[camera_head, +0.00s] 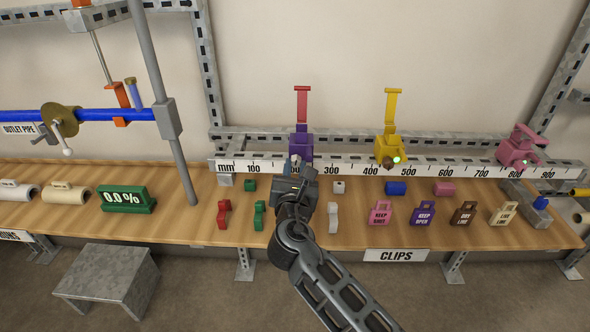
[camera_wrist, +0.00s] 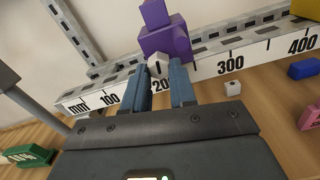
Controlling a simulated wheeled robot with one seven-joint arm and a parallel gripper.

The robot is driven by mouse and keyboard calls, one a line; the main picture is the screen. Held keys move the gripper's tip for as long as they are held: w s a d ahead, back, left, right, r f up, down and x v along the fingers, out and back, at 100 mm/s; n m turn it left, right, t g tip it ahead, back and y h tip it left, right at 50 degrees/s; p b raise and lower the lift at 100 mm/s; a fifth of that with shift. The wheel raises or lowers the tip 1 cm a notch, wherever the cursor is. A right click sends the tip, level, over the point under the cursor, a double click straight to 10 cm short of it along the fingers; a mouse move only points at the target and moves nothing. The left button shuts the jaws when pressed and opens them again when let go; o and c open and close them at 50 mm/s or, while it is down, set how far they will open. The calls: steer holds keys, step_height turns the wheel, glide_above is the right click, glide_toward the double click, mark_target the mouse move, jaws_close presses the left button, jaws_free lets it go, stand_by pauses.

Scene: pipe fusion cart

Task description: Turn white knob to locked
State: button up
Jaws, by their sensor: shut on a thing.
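The white knob (camera_wrist: 158,67) sits on the front of the purple clamp body (camera_wrist: 165,45), just above the ruler near the 200 mark. It has a dark, nearly upright mark on its face. My gripper (camera_wrist: 161,80) is shut on the white knob, one finger on each side, in the wrist view. In the head view my gripper (camera_head: 296,164) reaches up to the purple clamp (camera_head: 301,142), which has a red upright handle (camera_head: 302,104). My gripper hides the knob there. No lock marking can be read.
A yellow clamp (camera_head: 391,148) and a pink clamp (camera_head: 517,148) stand farther right on the ruler (camera_head: 435,171). Several clips and tags, including a pink tag (camera_head: 381,212), lie along the wooden bench. A grey upright post (camera_head: 175,140) and a green display (camera_head: 127,199) are left.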

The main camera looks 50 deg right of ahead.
jaws_close()
